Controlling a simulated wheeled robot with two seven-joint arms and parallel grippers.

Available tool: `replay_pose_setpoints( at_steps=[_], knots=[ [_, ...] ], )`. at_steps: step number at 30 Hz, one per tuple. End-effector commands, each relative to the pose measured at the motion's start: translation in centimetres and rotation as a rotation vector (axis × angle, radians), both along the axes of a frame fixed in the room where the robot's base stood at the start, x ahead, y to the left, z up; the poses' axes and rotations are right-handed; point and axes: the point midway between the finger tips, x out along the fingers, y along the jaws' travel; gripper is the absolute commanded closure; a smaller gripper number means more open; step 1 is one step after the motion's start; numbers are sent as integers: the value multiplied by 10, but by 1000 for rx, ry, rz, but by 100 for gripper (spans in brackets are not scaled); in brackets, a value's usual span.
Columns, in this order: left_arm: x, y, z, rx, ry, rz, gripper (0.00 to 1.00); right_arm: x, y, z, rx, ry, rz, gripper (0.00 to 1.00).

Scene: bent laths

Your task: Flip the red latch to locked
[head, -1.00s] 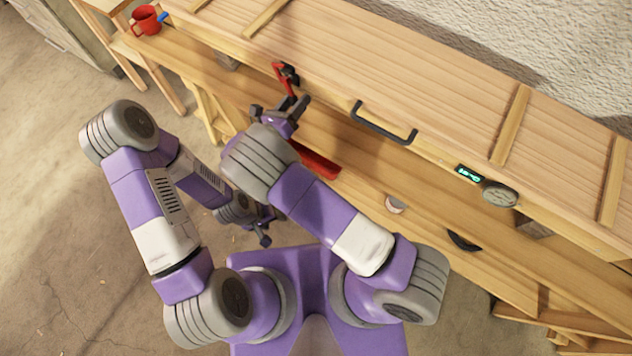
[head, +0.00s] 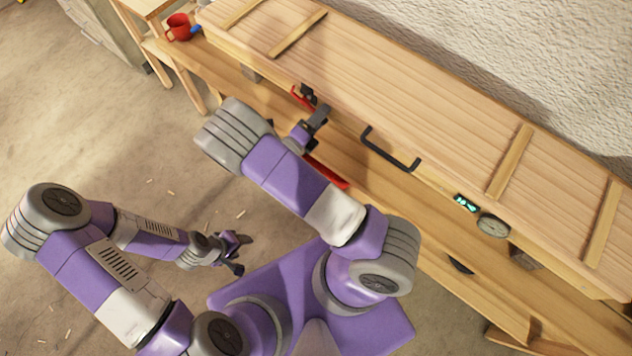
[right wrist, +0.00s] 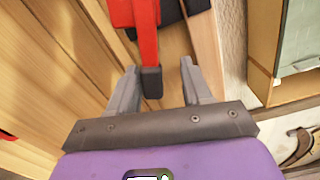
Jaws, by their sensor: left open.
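The red latch (head: 301,98) sits on the front edge of the long wooden chest, partly hidden by my right gripper. In the right wrist view the red latch arm (right wrist: 145,35) reaches down, and its black tip shows between my right fingers. My right gripper (head: 319,112) is open, its fingers (right wrist: 158,68) on either side of the tip with gaps; I cannot tell whether they touch it. My left gripper (head: 240,252) is open and empty, low over the floor, far from the latch.
A red bar (head: 327,172) is below my right forearm. A red mug (head: 180,28) stands far left. Floor at left is free.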

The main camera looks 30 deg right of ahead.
Motion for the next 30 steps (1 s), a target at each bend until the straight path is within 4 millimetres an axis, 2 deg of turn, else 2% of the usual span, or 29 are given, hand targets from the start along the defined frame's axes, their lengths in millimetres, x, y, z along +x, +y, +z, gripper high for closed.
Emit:
replay_pose_setpoints(
  at_steps=[1, 12, 13, 15, 21, 30],
  knots=[
    [0, 0, 2, 1, 1, 1, 45, -5, -3, 3, -7, 21, -12, 51],
    [0, 0, 3, 0, 0, 0, 45, -30, 67, 1, -4, 11, -4, 51],
    [0, 0, 3, 0, 0, 0, 45, -33, 68, -1, 4, 13, -13, 51],
    [0, 0, 4, 0, 0, 0, 45, -42, 57, -11, 62, 12, -65, 51],
    [0, 0, 7, 0, 0, 0, 45, -69, 42, -38, 208, -6, -196, 51],
    [0, 0, 10, 0, 0, 0, 45, -115, 32, -76, 425, -66, -432, 51]
  ],
)
